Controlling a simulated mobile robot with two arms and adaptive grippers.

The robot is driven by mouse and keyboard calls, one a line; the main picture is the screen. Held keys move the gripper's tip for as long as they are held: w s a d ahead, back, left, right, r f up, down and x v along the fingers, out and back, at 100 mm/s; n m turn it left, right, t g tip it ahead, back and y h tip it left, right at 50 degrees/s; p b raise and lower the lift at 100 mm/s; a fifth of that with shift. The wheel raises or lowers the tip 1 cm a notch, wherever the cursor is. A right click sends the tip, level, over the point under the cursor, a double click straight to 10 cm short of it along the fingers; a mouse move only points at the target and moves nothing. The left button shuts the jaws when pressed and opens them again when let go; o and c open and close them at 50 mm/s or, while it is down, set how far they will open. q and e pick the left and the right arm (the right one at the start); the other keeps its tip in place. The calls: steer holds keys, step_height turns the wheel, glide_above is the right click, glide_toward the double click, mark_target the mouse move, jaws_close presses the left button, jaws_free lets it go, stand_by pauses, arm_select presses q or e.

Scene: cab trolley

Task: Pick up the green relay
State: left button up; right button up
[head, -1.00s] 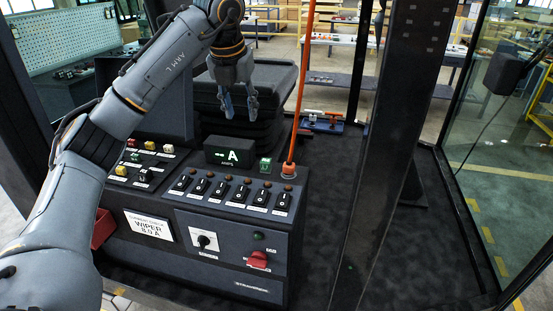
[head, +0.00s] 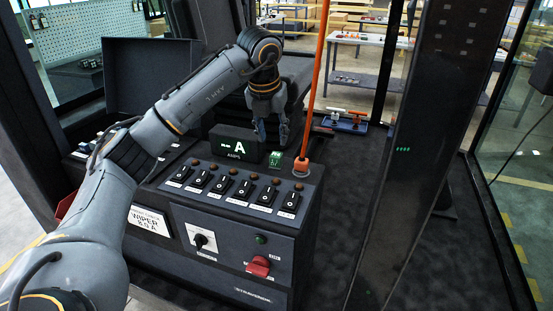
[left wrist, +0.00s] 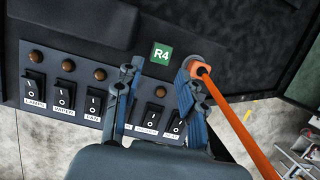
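The green relay (head: 275,159) stands on the console top, between the amps display and the base of the orange pole. In the left wrist view it is a green square marked R4 (left wrist: 161,54), ahead of the fingers and roughly between their lines. My left gripper (head: 272,138) is open and empty above the relay, with its fingers pointing down. In the left wrist view its two fingers (left wrist: 157,78) are spread apart, the right one close to or overlapping the orange pole's base. I cannot tell whether that finger touches it. My right gripper is not in view.
The orange pole (head: 315,90) rises from the console's right corner beside the relay. The amps display (head: 233,144) is left of it. A row of black rocker switches (head: 222,185) lies in front. A seat stands behind; dark open floor (head: 350,180) lies right.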

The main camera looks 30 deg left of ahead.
mark_target(276, 155)
arm_select(q)
steer(key=shift+x, duration=0.95)
steer(key=p+x, duration=0.1)
steer(key=x, duration=0.1)
steer(key=p+x, duration=0.1)
steer(key=x, duration=0.1)
steer(key=shift+d+f+p, duration=0.1)
steer(key=shift+f+p, duration=0.25)
steer(key=shift+f, duration=0.1)
steer(key=shift+w+f, duration=0.15)
steer(key=shift+f, duration=0.2)
steer(key=shift+c, duration=0.4)
jaws_close()
